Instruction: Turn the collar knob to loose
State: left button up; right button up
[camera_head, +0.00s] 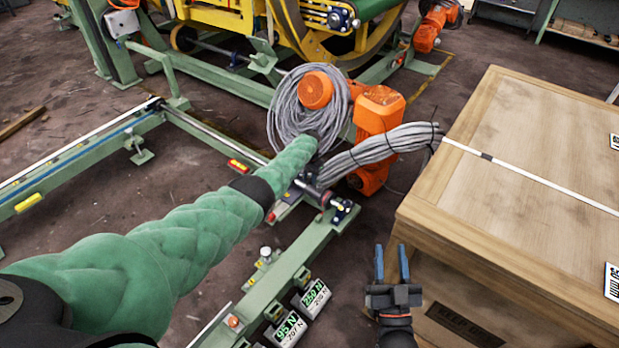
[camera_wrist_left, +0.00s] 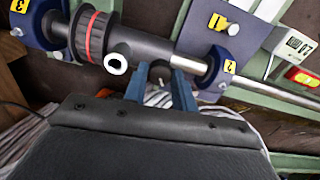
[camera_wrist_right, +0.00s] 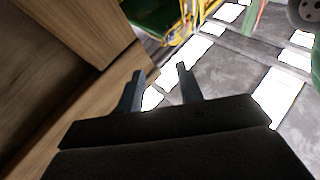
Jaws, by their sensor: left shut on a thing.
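In the left wrist view, a grey bar runs through two blue brackets, with a black ribbed collar with a red band (camera_wrist_left: 92,36) at its left. A short stub with a white end (camera_wrist_left: 116,63) stands out beside the collar. My left gripper (camera_wrist_left: 160,72) is shut on a small grey knob (camera_wrist_left: 159,74) on the bar, right of the stub. I cannot tell whether this is the collar knob, and no loose marking is readable. In the head view my left arm hides most of that gripper. My right gripper (camera_head: 391,250) is open and empty beside the crate; it also shows in the right wrist view (camera_wrist_right: 160,72).
A large wooden crate (camera_head: 540,150) with a white strap stands at the right. Labelled tags (camera_head: 313,298) hang on the green frame (camera_head: 262,300) in front.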

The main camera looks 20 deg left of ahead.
aim_at(309, 179)
pick_arm(q)
jog(key=o, duration=1)
jog(key=shift+r, duration=0.1)
jog(key=shift+r+p, duration=0.5)
jog(key=shift+r, duration=0.3)
jog(key=shift+r+p, duration=0.45)
jog(key=shift+r, duration=0.4)
pick_arm(e)
notch_tip(309, 179, down, 20)
jog(key=s+g+h, duration=0.1)
jog(key=s+g, duration=0.2)
jog(key=g, duration=0.4)
pick_arm(q)
notch_tip(309, 179, up, 4)
jog(key=shift+f+p, duration=0.1)
jog(key=shift+p, duration=0.65)
jog(key=shift+r, duration=0.2)
pick_arm(e)
jog(key=s+f+g+h, duration=0.1)
jog(key=s+f+g, duration=0.2)
jog(key=s+f, duration=0.2)
jog(key=s+f+g, duration=0.4)
jog(key=s+f, duration=0.1)
jog(key=f, duration=0.7)
jog(key=shift+s+d+h, duration=0.15)
jog(key=shift+d+h, duration=0.15)
jog(key=shift+h, duration=0.1)
